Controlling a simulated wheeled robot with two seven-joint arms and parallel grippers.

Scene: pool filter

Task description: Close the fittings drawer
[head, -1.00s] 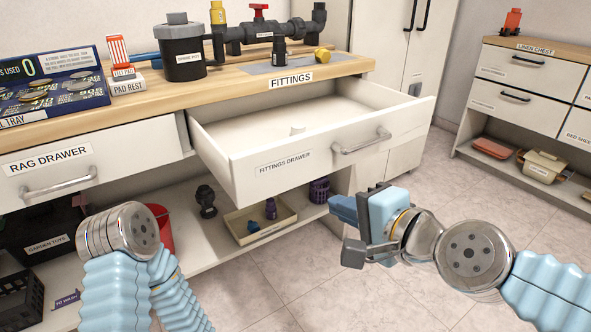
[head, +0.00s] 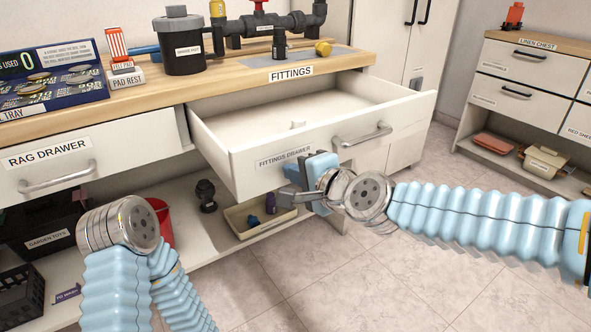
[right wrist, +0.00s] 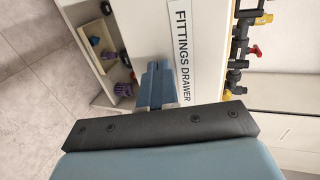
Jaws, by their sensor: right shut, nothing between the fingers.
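The fittings drawer (head: 250,170) is pulled well out from under the wooden counter, and its label and front also show in the right wrist view (right wrist: 207,70). A metal bar handle (head: 362,136) is on its front. My right gripper (head: 287,194) is shut and empty, close to the lower part of the drawer front, below the label. Its blue fingers show in the right wrist view (right wrist: 152,84); I cannot tell whether they touch the front. My left gripper is out of view; only my left arm shows.
The closed rag drawer (head: 60,155) is at the left. Pipe fittings (head: 270,25) and a dark pot (head: 182,45) stand on the counter. A lower shelf holds a tray (head: 262,218) and a red bucket (head: 162,222). The floor in front is clear.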

